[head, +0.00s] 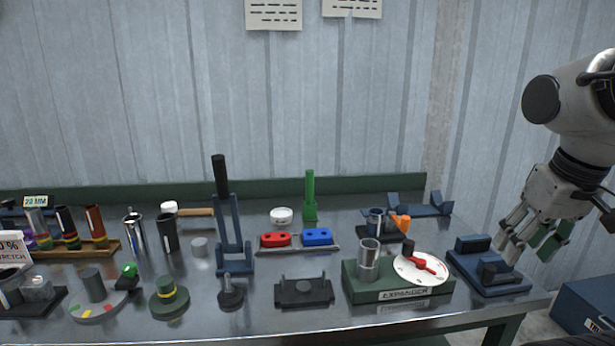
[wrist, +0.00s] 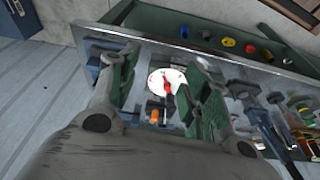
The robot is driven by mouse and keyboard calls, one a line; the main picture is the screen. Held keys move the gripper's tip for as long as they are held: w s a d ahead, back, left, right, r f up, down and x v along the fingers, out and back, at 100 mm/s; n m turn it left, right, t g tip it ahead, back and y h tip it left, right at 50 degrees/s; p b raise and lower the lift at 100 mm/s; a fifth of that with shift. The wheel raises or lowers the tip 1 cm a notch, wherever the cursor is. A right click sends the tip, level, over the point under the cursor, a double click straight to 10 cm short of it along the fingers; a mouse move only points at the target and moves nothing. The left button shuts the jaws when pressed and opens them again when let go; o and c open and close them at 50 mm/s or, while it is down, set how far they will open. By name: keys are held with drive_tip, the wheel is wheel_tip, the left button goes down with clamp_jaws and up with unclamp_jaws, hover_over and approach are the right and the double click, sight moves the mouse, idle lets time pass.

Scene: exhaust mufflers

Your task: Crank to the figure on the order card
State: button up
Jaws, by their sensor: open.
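The green expander (head: 398,294) stands at the right of the bench, with its name on the front. A metal tube (head: 368,262) stands upright on its left part. On its right is a white dial (head: 410,265) with a red crank or pointer (head: 430,265) and a black knob (head: 408,247). The dial also shows in the wrist view (wrist: 156,80), between the fingers. A white card (head: 12,247) at the left edge is cut off and reads "0 %" and "STRETCH". My gripper (head: 528,243) is open and empty, right of the expander and apart from it. The dial's figures are unreadable.
A blue fixture (head: 487,272) stands between the expander and my gripper. Behind are a blue holder with an orange part (head: 400,222) and red and blue blocks (head: 297,238). A dark fixture (head: 303,291) stands left of the expander. A narrow bare strip runs along the front edge.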

drive_tip(key=shift+s+d+r+t, duration=0.25)
drive_tip(key=shift+s+r+t, duration=0.05)
drive_tip(key=shift+r, duration=0.15)
drive_tip(key=shift+s+d+r+t, duration=0.25)
drive_tip(key=shift+r+t, duration=0.05)
drive_tip(key=shift+r, duration=0.15)
drive_tip(key=shift+f, duration=0.1)
idle(2.6)
